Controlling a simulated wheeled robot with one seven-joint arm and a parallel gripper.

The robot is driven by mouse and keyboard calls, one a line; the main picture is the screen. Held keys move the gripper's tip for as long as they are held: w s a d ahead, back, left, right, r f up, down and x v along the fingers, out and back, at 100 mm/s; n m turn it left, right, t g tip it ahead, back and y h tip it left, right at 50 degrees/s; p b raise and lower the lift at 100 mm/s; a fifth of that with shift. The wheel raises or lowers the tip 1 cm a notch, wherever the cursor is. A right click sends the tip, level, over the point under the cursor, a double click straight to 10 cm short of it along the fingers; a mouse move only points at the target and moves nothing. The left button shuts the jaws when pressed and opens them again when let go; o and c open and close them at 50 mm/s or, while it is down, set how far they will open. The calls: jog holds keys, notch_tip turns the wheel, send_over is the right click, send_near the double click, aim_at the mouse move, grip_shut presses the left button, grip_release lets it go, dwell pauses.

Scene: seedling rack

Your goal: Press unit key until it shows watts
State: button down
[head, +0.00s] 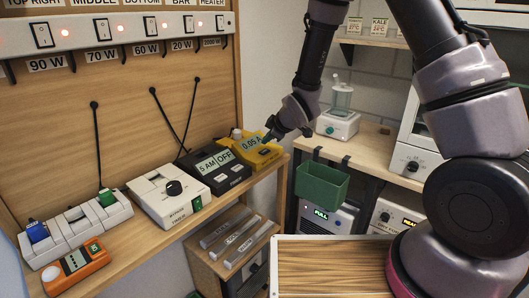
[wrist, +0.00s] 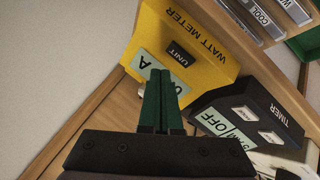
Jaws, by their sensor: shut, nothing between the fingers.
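The yellow watt meter (head: 262,156) stands at the right end of the wooden shelf, and it also fills the top of the wrist view (wrist: 205,60). Its pale green display (head: 251,142) reads about 0.05 A in the head view; my fingers cover part of it in the wrist view. The dark UNIT key (wrist: 180,53) sits beside the display. My gripper (wrist: 162,76) is shut and empty, its green fingertips over the display and just short of the key in the picture. I cannot tell whether they touch the meter. In the head view my gripper (head: 269,137) is at the meter.
A black timer (head: 214,170) reading 5 AM/OFF stands left of the meter. Further left are a white rotary timer (head: 168,194), a switch block (head: 76,228) and an orange device (head: 76,264). A green bin (head: 321,187) hangs to the right. A switch strip (head: 120,28) runs above.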

aim_at(267, 153)
jog(key=shift+f, duration=0.65)
dwell(1.6)
jog(key=shift+f, duration=0.4)
jog(key=shift+f, duration=0.35)
dwell(0.4)
jog(key=shift+r, duration=0.8)
jog(key=shift+r, duration=2.5)
